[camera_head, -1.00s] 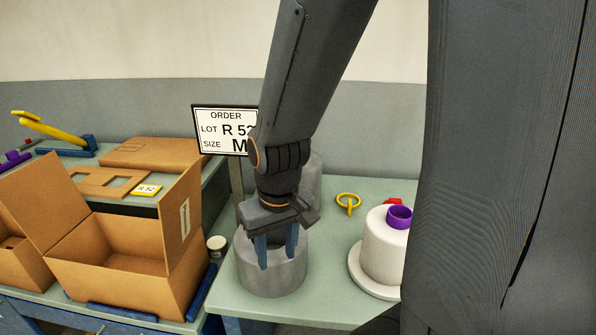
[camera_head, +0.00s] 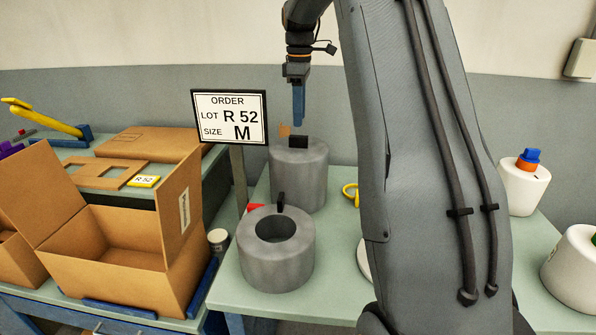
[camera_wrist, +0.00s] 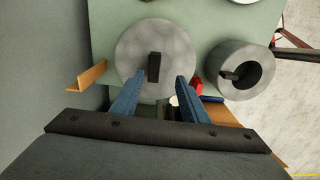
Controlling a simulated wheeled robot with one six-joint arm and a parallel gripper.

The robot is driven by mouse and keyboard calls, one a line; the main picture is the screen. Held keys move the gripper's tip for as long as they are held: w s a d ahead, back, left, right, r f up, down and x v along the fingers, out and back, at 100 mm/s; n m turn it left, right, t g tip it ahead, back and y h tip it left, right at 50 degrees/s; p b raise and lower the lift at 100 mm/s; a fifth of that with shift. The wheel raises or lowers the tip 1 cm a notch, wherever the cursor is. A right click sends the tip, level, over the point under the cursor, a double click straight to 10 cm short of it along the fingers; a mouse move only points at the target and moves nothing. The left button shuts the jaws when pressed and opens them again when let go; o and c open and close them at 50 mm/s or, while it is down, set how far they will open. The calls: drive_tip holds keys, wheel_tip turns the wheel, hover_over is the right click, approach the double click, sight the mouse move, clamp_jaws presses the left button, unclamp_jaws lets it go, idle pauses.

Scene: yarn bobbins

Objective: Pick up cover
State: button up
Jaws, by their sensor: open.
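The rear grey cylinder (camera_head: 300,180) stands upright on the table, with a black block-like handle (camera_head: 299,140) on its closed top. It looks like the cover, though no seam shows. In the wrist view its round top (camera_wrist: 135,50) and handle (camera_wrist: 154,67) lie ahead of my fingers.
An order sign (camera_head: 230,117) on a post stands left of the cylinders. An open cardboard box (camera_head: 110,255) is at left. A yellow ring (camera_head: 351,192) and white bobbins (camera_head: 522,185) lie to the right, partly behind my arm. A brown piece (camera_wrist: 90,76) sits beside the rear cylinder.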

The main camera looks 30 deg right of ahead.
sight(300, 137)
drive_tip(key=shift+w+d, duration=0.2)
drive_tip(key=shift+d, duration=0.05)
drive_tip(key=shift+f, duration=0.25)
drive_tip(key=shift+w+f+p, duration=0.15)
drive_tip(key=shift+f+p, duration=0.6)
drive_tip(key=shift+f, duration=1)
drive_tip(key=shift+w+f+p, duration=0.1)
drive_tip(key=shift+f+p, duration=0.6)
drive_tip(key=shift+f, duration=1.05)
clamp_jaws()
